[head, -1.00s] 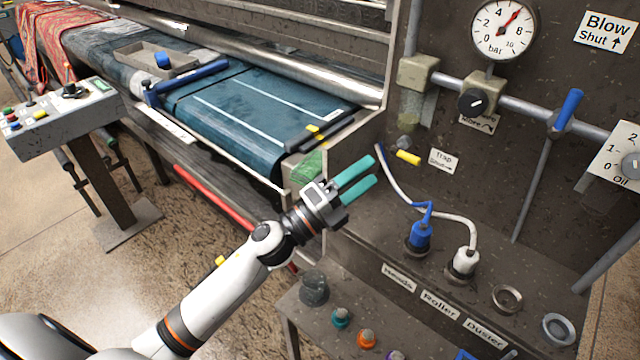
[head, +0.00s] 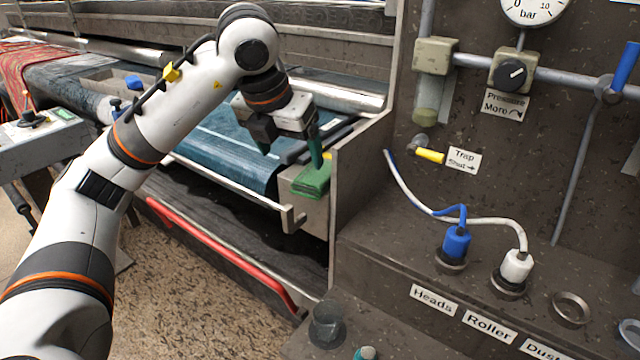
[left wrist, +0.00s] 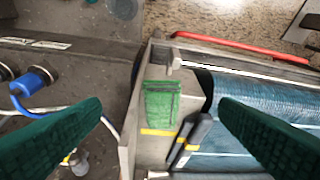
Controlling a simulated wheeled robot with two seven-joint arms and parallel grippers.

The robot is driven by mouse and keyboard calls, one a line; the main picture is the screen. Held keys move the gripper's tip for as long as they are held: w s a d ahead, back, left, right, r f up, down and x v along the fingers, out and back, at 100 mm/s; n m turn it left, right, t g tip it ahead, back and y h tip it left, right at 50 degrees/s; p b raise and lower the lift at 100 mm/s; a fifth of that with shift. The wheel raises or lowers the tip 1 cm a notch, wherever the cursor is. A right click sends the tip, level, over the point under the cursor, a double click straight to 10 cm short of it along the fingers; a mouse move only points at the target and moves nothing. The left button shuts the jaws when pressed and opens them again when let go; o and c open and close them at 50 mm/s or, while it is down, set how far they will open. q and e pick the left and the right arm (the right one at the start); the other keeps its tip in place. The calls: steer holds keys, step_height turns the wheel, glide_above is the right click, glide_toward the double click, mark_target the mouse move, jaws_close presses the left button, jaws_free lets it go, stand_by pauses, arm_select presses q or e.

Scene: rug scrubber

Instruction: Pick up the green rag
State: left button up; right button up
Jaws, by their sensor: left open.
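The green rag (head: 312,179) lies folded on the corner ledge at the near right end of the machine bed, beside the upright panel. It also shows in the left wrist view (left wrist: 160,106), flat, between my two fingers and below them. My left gripper (head: 290,153) is open with green fingers pointing down, above and beside the rag in the head view. In the left wrist view the fingers stand wide apart on either side of the rag, with nothing between the tips. My right gripper is not in view.
A dark tool with a yellow band (left wrist: 188,141) lies next to the rag. The upright panel (head: 362,110) rises close on the right. A red bar (head: 215,247) runs along the machine's front. Blue and white plugs (head: 456,243) with hoses stand on the right ledge.

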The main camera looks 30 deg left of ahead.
arm_select(q)
glide_above(303, 187)
steer(key=s, duration=0.3)
step_height(303, 187, down, 6)
steer(key=r, duration=0.1)
steer(key=b+x, duration=0.1)
steer(key=x, duration=0.4)
steer(key=shift+w+d+f, duration=0.1)
steer(key=shift+w+f, duration=0.15)
steer(key=shift+f, duration=0.05)
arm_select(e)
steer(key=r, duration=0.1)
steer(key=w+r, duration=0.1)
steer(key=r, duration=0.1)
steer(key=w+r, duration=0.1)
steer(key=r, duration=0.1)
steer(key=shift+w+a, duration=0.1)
arm_select(q)
steer(key=c, duration=1.1)
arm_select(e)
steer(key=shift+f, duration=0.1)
arm_select(q)
steer(key=shift+r, duration=0.1)
